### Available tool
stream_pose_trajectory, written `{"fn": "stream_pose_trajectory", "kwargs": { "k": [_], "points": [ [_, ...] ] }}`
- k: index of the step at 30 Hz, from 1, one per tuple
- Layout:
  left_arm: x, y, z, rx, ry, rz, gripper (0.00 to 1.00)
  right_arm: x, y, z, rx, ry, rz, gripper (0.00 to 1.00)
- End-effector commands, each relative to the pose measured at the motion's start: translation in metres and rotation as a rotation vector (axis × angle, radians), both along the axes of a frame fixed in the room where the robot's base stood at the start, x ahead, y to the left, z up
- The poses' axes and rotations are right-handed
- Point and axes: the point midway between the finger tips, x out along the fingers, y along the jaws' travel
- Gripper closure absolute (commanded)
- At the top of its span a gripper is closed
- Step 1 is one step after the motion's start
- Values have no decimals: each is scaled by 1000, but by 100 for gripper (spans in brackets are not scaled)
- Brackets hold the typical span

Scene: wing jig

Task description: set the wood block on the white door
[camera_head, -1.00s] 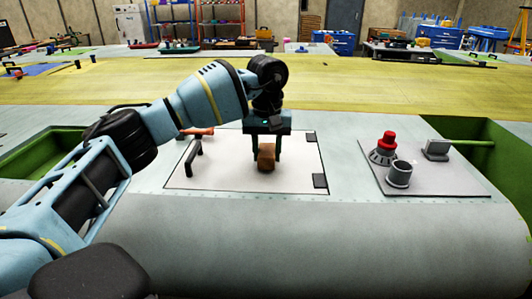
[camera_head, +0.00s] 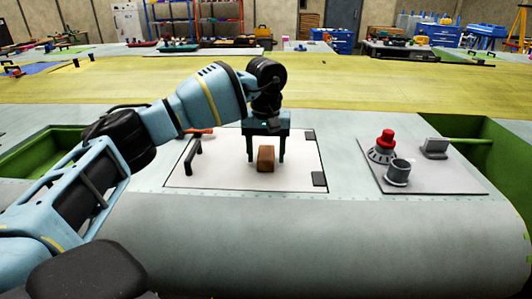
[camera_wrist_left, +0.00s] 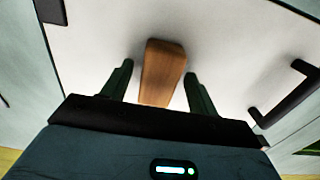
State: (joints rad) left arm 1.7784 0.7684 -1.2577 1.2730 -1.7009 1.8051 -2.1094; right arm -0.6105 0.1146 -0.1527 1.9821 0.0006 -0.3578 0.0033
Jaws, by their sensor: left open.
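The wood block (camera_head: 266,159) stands on the white door (camera_head: 215,178), right of the door's black handle (camera_head: 193,158). My left gripper (camera_head: 267,158) is open over the block, one finger on each side of it. In the left wrist view, the block (camera_wrist_left: 162,72) lies between the two dark green fingers of my left gripper (camera_wrist_left: 160,82), with gaps on both sides. The white door (camera_wrist_left: 235,50) spreads beneath it there, with the black handle (camera_wrist_left: 290,98) at right. My right gripper is not in view.
A grey plate (camera_head: 430,180) to the right carries a red-topped part (camera_head: 385,145), a grey cup (camera_head: 398,172) and a grey block (camera_head: 435,149). An orange-handled tool (camera_head: 199,131) lies by the door's back left edge. Green recesses (camera_head: 490,160) open at both sides.

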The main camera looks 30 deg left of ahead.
Motion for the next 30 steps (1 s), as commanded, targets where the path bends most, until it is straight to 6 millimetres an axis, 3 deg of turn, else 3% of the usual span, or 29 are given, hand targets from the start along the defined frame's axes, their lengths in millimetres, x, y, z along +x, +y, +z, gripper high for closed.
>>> {"fn": "stream_pose_trajectory", "kwargs": {
  "k": [18, 30],
  "points": [
    [1, -1, 106, 0, -4, -1, 40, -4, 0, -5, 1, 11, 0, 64],
    [1, -1, 119, 0, -1, -1, 40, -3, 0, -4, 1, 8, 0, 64]
  ]
}}
